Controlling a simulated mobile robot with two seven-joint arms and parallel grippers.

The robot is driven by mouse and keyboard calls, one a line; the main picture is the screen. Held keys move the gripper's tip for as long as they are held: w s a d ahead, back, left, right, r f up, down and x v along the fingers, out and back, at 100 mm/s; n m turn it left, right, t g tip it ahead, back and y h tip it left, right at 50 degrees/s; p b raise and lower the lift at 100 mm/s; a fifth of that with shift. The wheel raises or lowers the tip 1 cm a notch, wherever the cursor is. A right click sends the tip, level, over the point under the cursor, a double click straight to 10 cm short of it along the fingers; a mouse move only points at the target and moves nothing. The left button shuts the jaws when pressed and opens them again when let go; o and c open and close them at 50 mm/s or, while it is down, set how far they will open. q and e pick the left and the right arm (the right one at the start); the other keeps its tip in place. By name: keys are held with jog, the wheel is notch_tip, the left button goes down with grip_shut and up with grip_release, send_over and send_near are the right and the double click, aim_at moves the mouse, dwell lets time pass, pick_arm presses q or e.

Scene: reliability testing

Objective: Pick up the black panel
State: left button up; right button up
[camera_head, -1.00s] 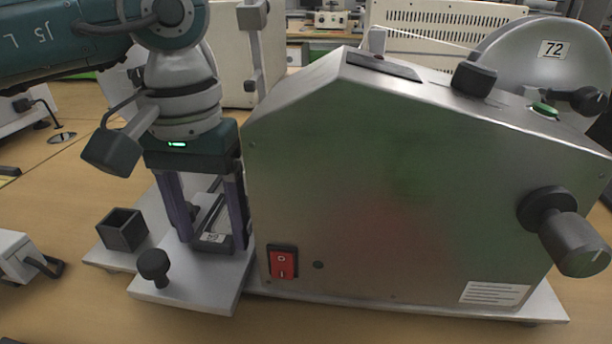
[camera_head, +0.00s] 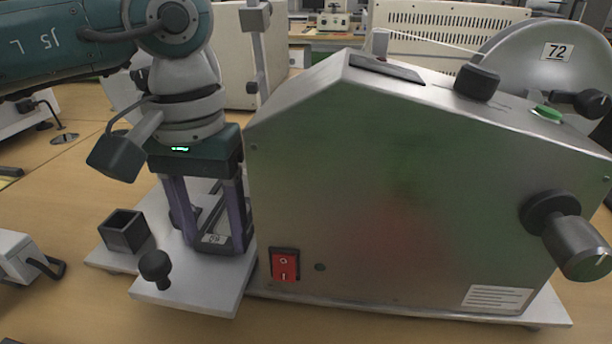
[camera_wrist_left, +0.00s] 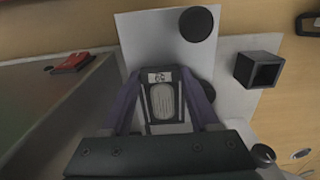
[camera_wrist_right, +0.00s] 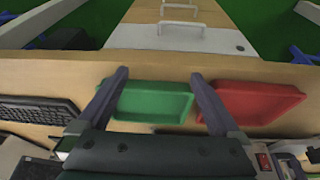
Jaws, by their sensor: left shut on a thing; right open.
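The black panel (camera_head: 214,240) is a small dark frame with a light middle and a number label, above the grey plate beside the metal machine. My left gripper (camera_head: 217,246) points down with its fingers on either side of the panel and is shut on it. In the left wrist view the panel (camera_wrist_left: 147,103) sits between the fingertips, label end away from the palm. I cannot tell whether its underside touches the plate. My right gripper (camera_wrist_right: 160,76) is open and empty, seen only in the right wrist view.
The large metal machine (camera_head: 400,190) with a red switch (camera_head: 285,265) stands close right of my left gripper. A black knob (camera_head: 155,266) and an open black box (camera_head: 124,231) are on its left. Green (camera_wrist_right: 152,101) and red (camera_wrist_right: 255,102) trays lie beyond my right gripper.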

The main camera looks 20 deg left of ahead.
pick_arm(q)
jog(key=shift+r, duration=0.1)
notch_tip(320, 180, up, 20)
jog(key=p, duration=0.2)
jog(key=shift+p, duration=0.4)
pick_arm(e)
notch_tip(320, 180, up, 3)
jog(key=shift+f, duration=0.1)
